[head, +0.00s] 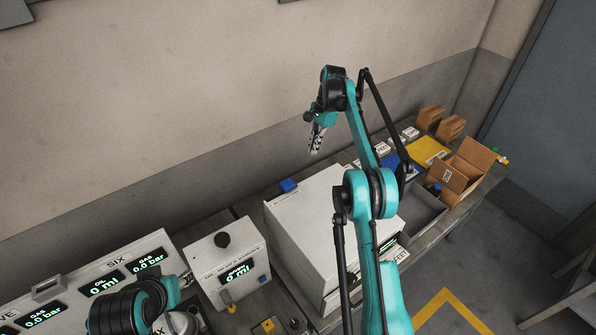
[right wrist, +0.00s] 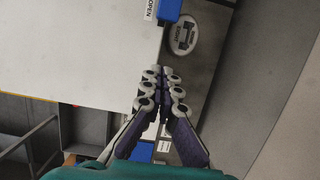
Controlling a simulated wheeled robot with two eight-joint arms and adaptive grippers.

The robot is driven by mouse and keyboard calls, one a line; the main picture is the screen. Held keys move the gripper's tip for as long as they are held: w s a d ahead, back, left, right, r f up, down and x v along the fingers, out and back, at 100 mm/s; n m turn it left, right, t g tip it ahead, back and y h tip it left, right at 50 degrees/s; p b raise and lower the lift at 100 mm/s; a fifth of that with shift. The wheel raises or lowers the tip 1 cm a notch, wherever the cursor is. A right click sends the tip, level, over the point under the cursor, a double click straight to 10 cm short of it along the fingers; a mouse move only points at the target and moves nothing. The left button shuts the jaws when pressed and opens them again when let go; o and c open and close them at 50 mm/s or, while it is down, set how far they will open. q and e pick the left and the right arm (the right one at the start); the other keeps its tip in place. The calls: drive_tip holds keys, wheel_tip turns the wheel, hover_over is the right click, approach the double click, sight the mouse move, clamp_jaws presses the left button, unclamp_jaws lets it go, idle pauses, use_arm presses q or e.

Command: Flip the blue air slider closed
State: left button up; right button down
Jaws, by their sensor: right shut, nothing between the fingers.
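The blue air slider (head: 289,185) sits at the back left top edge of a large white box (head: 310,212). In the right wrist view the blue slider (right wrist: 169,9) is at the top edge of the picture, partly cut off, next to a label reading OPEN (right wrist: 149,9). My right gripper (head: 316,141) is shut and empty, up behind the white box and to the right of the slider. In the right wrist view my right gripper (right wrist: 163,72) points toward the slider, with a gap between them.
A smaller white unit (head: 226,262) with a black knob stands left of the box. Gauge panels (head: 105,280) are at lower left. Right of the box are a grey bin (head: 424,212), a cardboard box (head: 466,172) and a yellow item (head: 428,151). The wall runs close behind the bench.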

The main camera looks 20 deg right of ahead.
sight(288, 185)
drive_tip(key=shift+f, duration=0.1)
drive_tip(key=p+x, duration=0.1)
drive_tip(key=x, duration=0.9)
drive_tip(key=shift+a, duration=0.1)
drive_tip(key=a, duration=0.1)
drive_tip(key=s+a+p, duration=0.1)
drive_tip(key=a, duration=0.1)
drive_tip(key=shift+a+r, duration=0.1)
drive_tip(key=shift+r, duration=0.1)
drive_tip(key=shift+s+a, duration=0.2)
drive_tip(key=shift+a, duration=0.1)
drive_tip(key=shift+f, duration=0.1)
drive_tip(key=shift+w+d, duration=0.1)
